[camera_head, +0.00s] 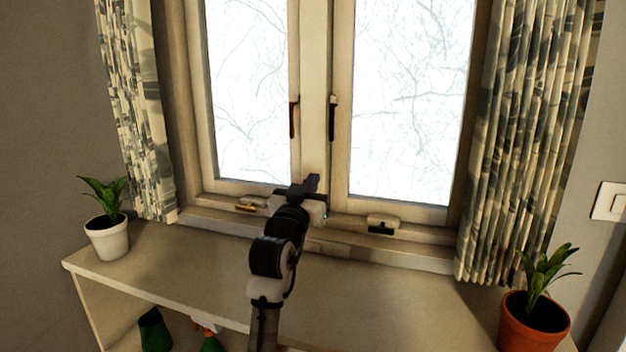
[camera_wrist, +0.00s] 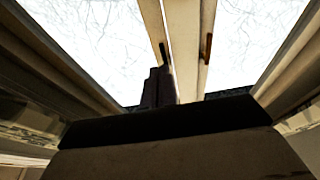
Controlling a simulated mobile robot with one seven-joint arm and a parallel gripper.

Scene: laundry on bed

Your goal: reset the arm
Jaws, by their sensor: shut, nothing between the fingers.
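My arm reaches up from the bottom middle of the head view, over the shelf top and toward the window. My gripper (camera_head: 313,183) is at the far end of the arm, in front of the lower part of the window's middle post. In the wrist view my gripper (camera_wrist: 160,88) shows as a dark shape pointing up at the window frame. Its fingers are together and hold nothing.
The window (camera_head: 315,60) has two dark handles, one on each sash. Patterned curtains (camera_head: 525,130) hang at both sides. On the shelf (camera_head: 180,270) stand a white-potted plant (camera_head: 108,238) at left and a terracotta-potted plant (camera_head: 533,325) at right. Green items sit below.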

